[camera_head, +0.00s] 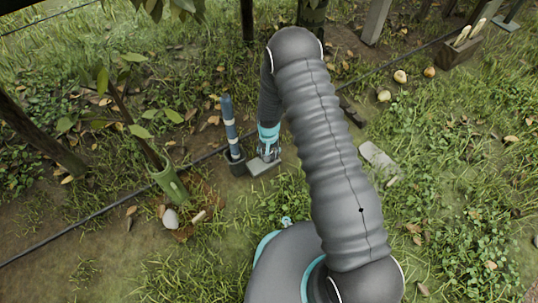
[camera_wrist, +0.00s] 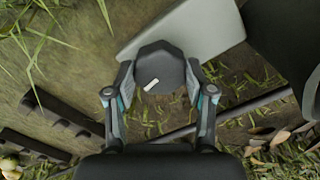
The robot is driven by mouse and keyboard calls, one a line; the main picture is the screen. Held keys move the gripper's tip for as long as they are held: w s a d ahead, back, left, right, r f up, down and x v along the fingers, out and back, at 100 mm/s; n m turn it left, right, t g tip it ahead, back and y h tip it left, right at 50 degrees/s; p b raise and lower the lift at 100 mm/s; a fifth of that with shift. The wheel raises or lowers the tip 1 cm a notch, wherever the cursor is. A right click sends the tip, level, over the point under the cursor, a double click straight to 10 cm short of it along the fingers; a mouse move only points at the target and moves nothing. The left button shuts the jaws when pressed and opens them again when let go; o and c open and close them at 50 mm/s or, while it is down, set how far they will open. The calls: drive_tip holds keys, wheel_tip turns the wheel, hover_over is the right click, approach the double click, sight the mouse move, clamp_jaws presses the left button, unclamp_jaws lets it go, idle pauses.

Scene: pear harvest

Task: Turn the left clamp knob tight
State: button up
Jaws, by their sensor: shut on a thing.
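A dark faceted clamp knob (camera_wrist: 159,72) with a white line on its face sits between the two fingers of my gripper (camera_wrist: 160,84) in the wrist view. A finger pad presses on each side of it, and the white line is slanted. A light grey plate (camera_wrist: 200,28) lies beside and behind the knob. In the head view my gripper (camera_head: 268,153) points down at a grey plate (camera_head: 264,168), and it hides the knob there. A blue-and-dark post (camera_head: 230,125) stands in a dark socket (camera_head: 237,164) just left of my gripper.
A thin black hose (camera_head: 95,215) crosses the ground. A green trunk guard (camera_head: 171,184) surrounds a sapling at left, near a pale rounded object (camera_head: 170,218). Another grey plate (camera_head: 377,156) lies right of my arm. Several fruits (camera_head: 400,76) and a wooden box (camera_head: 460,50) are at upper right.

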drive_tip(key=shift+m, duration=0.9)
drive_tip(key=shift+b, duration=0.3)
drive_tip(key=shift+w, duration=0.1)
drive_tip(key=o, duration=1.2)
drive_tip(key=shift+c, duration=0.2)
wheel_tip(320, 180, up, 12)
